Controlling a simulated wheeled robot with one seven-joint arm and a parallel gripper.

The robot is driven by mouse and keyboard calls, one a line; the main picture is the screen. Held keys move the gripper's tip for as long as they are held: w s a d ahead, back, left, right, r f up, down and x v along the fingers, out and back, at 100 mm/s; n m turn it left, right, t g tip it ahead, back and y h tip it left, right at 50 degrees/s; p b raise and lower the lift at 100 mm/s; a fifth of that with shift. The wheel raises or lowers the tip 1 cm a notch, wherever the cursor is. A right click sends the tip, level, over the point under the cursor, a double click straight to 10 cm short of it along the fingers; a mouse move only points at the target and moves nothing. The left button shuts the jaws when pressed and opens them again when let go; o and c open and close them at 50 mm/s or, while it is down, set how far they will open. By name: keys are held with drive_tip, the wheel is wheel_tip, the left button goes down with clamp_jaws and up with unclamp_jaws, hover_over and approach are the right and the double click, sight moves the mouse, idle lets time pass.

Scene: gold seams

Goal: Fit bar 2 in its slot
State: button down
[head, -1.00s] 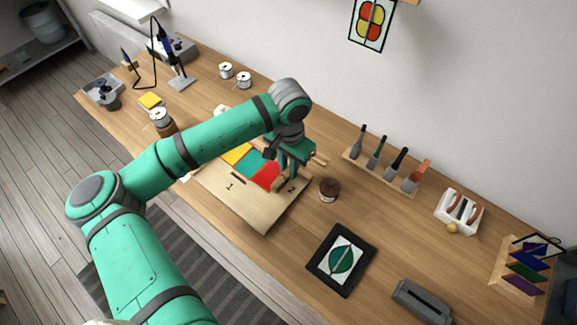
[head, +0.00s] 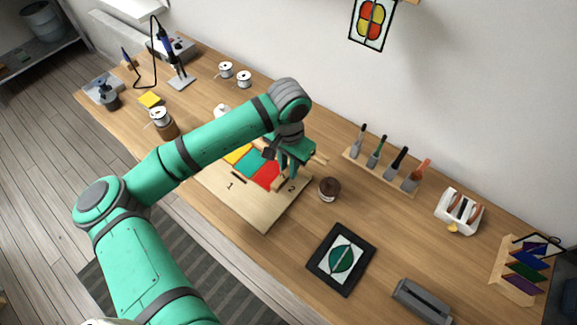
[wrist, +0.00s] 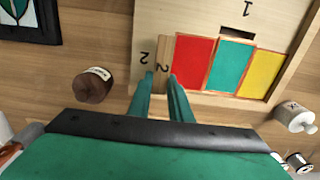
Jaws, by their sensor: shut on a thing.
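My gripper (wrist: 161,76) is shut on bar 2 (wrist: 164,57), a light wooden bar marked 2, at the edge of the wooden board (wrist: 202,17). In the wrist view the bar lies beside the red pane (wrist: 194,60), near the board's printed 2. A slot for bar 2 is not visible; I cannot tell whether the bar is seated or just above the board. A dark slot (wrist: 236,34) shows by the printed 1. Teal (wrist: 232,66) and yellow (wrist: 262,72) panes follow the red one. In the head view my gripper (head: 286,178) partly covers the bar.
A brown round pot (head: 329,189) stands close to the right of the board. A black framed panel (head: 341,259) lies nearer the front. A rack of brushes (head: 380,172) is at the back right. Bare table lies between the board and the panel.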

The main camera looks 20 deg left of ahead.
drive_tip(key=shift+f, duration=0.75)
idle(1.0)
drive_tip(key=shift+f, duration=0.15)
drive_tip(key=shift+d+f, duration=0.1)
idle(0.3)
idle(0.4)
drive_tip(key=c, duration=1)
unclamp_jaws()
drive_tip(key=shift+c, duration=0.2)
drive_tip(key=shift+w+r, duration=0.15)
drive_tip(key=shift+r, duration=3.4)
